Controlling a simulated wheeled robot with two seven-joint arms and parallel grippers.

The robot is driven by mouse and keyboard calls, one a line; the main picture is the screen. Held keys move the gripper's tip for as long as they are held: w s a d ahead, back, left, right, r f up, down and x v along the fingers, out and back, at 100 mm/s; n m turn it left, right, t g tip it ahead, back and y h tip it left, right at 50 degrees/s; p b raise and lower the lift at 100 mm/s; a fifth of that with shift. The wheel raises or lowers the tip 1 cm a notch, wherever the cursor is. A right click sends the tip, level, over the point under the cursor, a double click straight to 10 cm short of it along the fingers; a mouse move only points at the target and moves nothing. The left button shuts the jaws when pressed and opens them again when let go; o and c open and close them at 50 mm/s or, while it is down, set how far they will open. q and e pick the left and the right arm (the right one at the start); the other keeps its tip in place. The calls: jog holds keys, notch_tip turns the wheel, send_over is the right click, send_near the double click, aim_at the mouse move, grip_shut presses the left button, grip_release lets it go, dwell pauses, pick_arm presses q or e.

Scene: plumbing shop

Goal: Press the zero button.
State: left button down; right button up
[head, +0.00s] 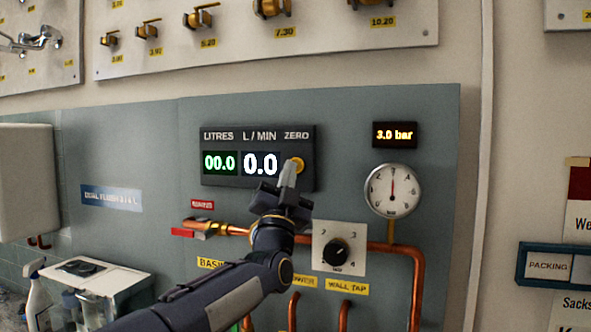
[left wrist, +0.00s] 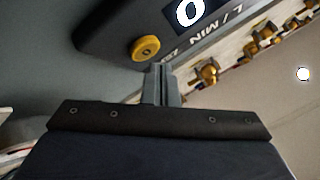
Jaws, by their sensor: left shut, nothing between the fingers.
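The zero button is a round yellow-orange button (head: 298,165) at the right end of a dark meter box (head: 222,183), under the word ZERO. The meter's screens read 00.0 under LITRES and 0.0 under L / MIN. My left gripper (head: 289,166) is shut and empty; in the head view its fingertips overlap the button's left part. In the left wrist view the button (left wrist: 146,48) shows whole, just left of and beyond the shut fingertips (left wrist: 158,68), with a gap in the picture. I cannot tell whether they touch. My right gripper is not in view.
A copper pipe with a red-handled valve (head: 190,231) runs below the meter. A dial knob (head: 337,252), a round gauge (head: 392,190) and a 3.0 bar display (head: 395,135) are to the right. Brass valves hang on the board above.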

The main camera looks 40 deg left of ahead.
pick_arm(q)
jog(key=s+b, duration=0.1)
jog(key=s+d, duration=0.1)
jog(key=s, duration=0.1)
jog(key=s+b, duration=0.1)
jog(key=s, duration=0.1)
jog(key=shift+s+d+b, duration=0.1)
jog(key=shift+d+b, duration=0.25)
dwell(0.6)
jog(key=s+d+f+g+h, duration=0.1)
jog(key=d+f+g+h, duration=0.25)
jog(key=f, duration=0.45)
jog(key=s+d+f+g+h, duration=0.1)
jog(key=d+f+g+h, duration=0.2)
jog(key=f, duration=0.6)
jog(key=s+d+f+g+h, duration=0.2)
jog(key=d+f+h, duration=0.15)
jog(key=f, duration=0.45)
jog(key=s+d+f+n+g+h, duration=0.2)
jog(key=s+d+f+g, duration=0.2)
jog(key=s+f, duration=0.5)
jog(key=s+d+f+n+g+h, duration=0.2)
jog(key=s+d+f+g, duration=0.3)
jog(key=s+f, duration=0.4)
notch_tip(320, 180, down, 5)
jog(key=shift+s+d+r+n+g, duration=0.15)
jog(key=shift+s+d+n+g, duration=0.15)
jog(key=shift+g, duration=0.55)
